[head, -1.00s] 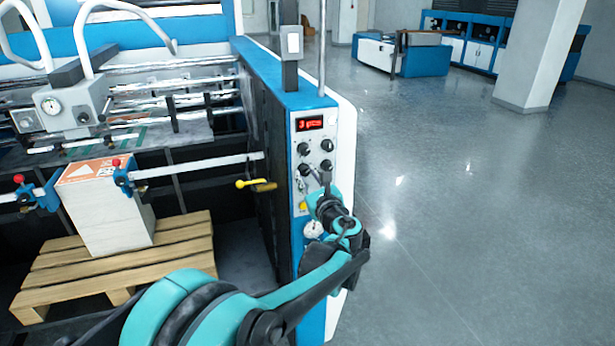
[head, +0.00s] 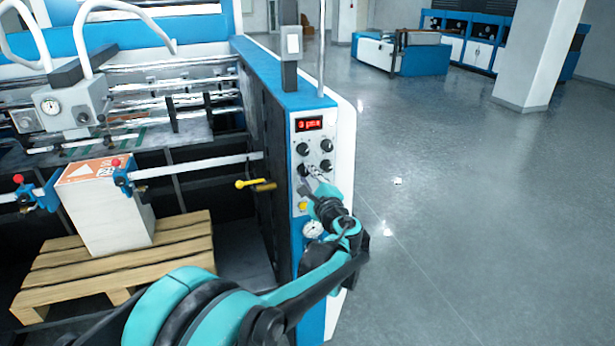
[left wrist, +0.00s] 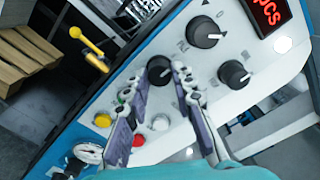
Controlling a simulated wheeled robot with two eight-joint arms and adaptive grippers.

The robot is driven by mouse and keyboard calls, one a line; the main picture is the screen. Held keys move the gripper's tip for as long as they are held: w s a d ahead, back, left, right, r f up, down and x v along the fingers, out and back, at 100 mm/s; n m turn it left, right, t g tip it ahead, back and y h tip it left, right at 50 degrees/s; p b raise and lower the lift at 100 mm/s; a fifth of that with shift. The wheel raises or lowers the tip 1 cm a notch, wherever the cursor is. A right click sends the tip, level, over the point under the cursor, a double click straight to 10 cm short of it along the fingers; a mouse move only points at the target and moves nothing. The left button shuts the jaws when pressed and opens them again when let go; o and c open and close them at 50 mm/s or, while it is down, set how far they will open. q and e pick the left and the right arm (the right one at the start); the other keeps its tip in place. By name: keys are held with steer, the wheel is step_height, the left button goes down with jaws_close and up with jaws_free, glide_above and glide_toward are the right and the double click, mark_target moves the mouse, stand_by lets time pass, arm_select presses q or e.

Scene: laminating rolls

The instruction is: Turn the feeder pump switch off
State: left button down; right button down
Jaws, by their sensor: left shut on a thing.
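The blue-and-white control panel (head: 315,185) stands at the machine's near end, with black rotary knobs below a red display. My left gripper (head: 311,182) is at the panel's lower knobs, largely hidden behind its own wrist. In the left wrist view its two fingers (left wrist: 162,76) straddle the lower-left black knob (left wrist: 160,70) and are shut on it. The upper-left knob (left wrist: 205,32) and upper-right knob (left wrist: 233,75) are free. The switch labels are too small to read. The right gripper is not in view.
Near the fingers are a yellow button (left wrist: 103,120), a red button (left wrist: 138,140) and a round gauge (left wrist: 88,152). A yellow-handled lever (head: 250,184) juts from the machine's side. A paper stack (head: 108,215) stands on a wooden pallet (head: 180,245). The floor at right is clear.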

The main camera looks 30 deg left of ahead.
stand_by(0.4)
arm_select(q)
steer(key=c, duration=1.3)
jaws_free()
steer(key=shift+o, duration=0.2)
steer(key=v, duration=1.2)
steer(key=shift+s+n, duration=0.1)
steer(key=shift+n, duration=0.2)
